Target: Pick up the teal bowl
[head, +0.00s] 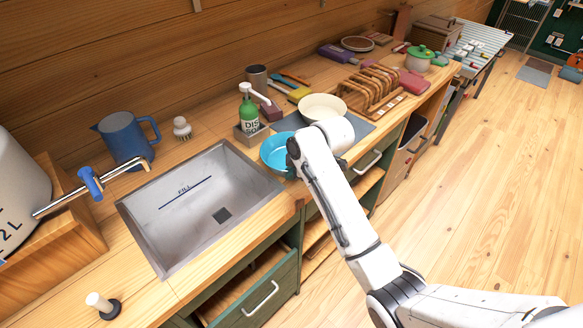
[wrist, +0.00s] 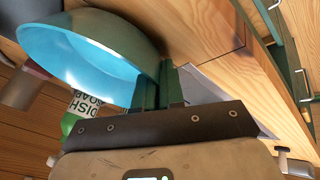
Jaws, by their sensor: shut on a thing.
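The teal bowl (head: 275,151) is at the counter's front edge, just right of the sink, in the head view. In the wrist view the bowl (wrist: 95,50) fills the upper left, its bright blue inside showing. My gripper (wrist: 168,85) is shut on the bowl's rim or wall at its right side. In the head view my arm's end covers the bowl's right part, and the fingers are hidden. I cannot tell whether the bowl touches the counter.
A green dish soap bottle (head: 249,112) stands in a caddy behind the bowl. A cream bowl (head: 322,107) and a wooden rack (head: 372,88) are to the right. The sink (head: 198,208) lies left, with a blue pitcher (head: 124,138) behind it.

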